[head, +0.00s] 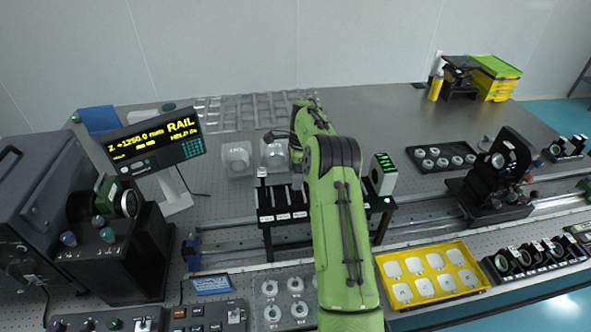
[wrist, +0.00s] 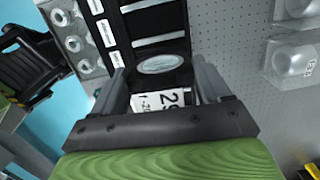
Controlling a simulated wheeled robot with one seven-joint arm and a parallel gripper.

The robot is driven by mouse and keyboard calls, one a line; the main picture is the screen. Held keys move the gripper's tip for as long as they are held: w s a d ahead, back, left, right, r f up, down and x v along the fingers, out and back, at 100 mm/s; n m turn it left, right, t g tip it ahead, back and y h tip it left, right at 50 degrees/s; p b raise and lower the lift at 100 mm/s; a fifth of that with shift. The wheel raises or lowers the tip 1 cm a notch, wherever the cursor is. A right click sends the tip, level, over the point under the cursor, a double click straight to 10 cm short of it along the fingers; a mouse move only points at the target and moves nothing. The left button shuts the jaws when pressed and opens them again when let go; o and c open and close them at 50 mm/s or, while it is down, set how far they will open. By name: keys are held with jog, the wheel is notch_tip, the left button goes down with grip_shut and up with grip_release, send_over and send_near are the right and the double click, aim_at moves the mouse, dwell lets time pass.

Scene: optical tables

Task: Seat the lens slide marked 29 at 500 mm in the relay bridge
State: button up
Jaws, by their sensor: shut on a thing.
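The lens slide marked 29 (wrist: 163,66) is a black plate with an oval lens, in the wrist view. Its white label (wrist: 160,100) with "29" shows between the fingers. My gripper (wrist: 158,82) is shut on it, with one grey finger on each side. The relay bridge (head: 268,232) is a black raised frame with several slots and white labels along its front, left of my arm in the head view. Part of it shows beyond the slide in the wrist view (wrist: 124,25). I cannot tell whether the slide touches the bridge. In the head view my arm hides the slide and the fingertips.
Clear plastic cases (head: 238,160) stand behind the bridge. A device with green lights (head: 383,174) stands at its right end. A yellow tray (head: 466,287) of white pieces lies in front right. A lens mount (head: 497,170) stands further right.

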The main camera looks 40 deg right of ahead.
jog(key=shift+f, duration=0.6)
jog(key=shift+f, duration=0.15)
jog(key=o, duration=1.5)
jog(key=shift+r+p, duration=1.9)
jog(key=shift+r, duration=3.15)
